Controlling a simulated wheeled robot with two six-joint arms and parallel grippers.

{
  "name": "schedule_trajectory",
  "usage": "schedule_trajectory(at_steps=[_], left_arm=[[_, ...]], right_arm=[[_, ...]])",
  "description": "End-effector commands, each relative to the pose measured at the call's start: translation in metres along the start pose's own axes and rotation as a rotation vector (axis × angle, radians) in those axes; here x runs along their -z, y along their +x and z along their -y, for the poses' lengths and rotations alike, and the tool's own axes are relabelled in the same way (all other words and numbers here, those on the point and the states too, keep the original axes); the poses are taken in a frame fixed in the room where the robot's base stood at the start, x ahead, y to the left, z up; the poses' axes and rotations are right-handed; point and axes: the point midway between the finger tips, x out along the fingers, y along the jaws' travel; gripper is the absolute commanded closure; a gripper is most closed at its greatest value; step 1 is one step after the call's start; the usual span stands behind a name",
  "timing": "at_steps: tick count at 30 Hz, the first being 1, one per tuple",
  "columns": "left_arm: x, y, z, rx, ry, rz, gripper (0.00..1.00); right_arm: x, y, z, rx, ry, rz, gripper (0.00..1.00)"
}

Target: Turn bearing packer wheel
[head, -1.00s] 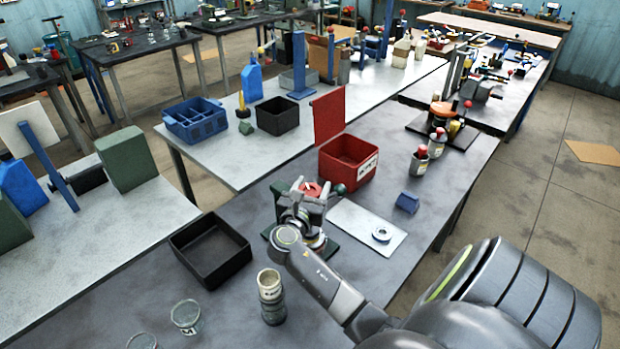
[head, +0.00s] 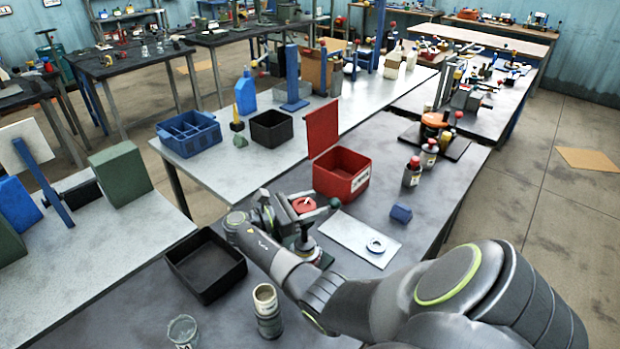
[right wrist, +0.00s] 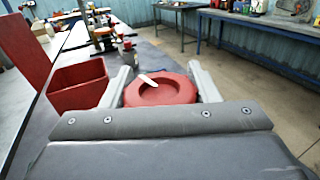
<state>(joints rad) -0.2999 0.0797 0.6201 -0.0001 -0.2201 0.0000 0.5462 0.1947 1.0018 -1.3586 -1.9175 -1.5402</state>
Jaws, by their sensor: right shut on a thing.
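The bearing packer's round red wheel (head: 304,205) is at the middle of the head view. In the right wrist view the red wheel (right wrist: 165,93) sits between the two grey fingers, with a white pointer mark on its top. My right gripper (head: 298,206) is shut on the wheel, one finger on each side of it. My wrist lies to the left of the packer and hides much of its body and base. A dark green ball knob (head: 335,203) shows just right of the wheel. My left gripper is not in view.
An open red box (head: 340,182) stands behind the packer. A white plate (head: 345,235) with a metal ring (head: 376,245) is at its right, near a blue block (head: 401,213). A black tray (head: 206,264) and a can (head: 267,310) stand left and in front.

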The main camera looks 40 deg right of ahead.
Motion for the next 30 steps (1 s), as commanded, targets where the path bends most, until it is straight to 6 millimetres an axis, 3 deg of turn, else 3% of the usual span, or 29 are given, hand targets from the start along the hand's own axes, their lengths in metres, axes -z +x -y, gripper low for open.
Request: schedule_trajectory(at_steps=[9, 26, 27, 30], left_arm=[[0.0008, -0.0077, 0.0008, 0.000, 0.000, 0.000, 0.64], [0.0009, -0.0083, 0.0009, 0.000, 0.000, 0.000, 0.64], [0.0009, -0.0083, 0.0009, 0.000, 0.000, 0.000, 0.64], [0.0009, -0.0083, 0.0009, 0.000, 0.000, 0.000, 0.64]], right_arm=[[-0.0019, 0.0000, 0.0010, 0.091, 0.001, 0.000, 0.68], [-0.0003, 0.0002, 0.0017, 0.110, 0.001, -0.002, 0.68], [-0.0003, 0.0002, 0.0017, 0.109, 0.001, -0.002, 0.41], [-0.0002, 0.0002, 0.0018, 0.109, 0.001, -0.001, 0.28]])
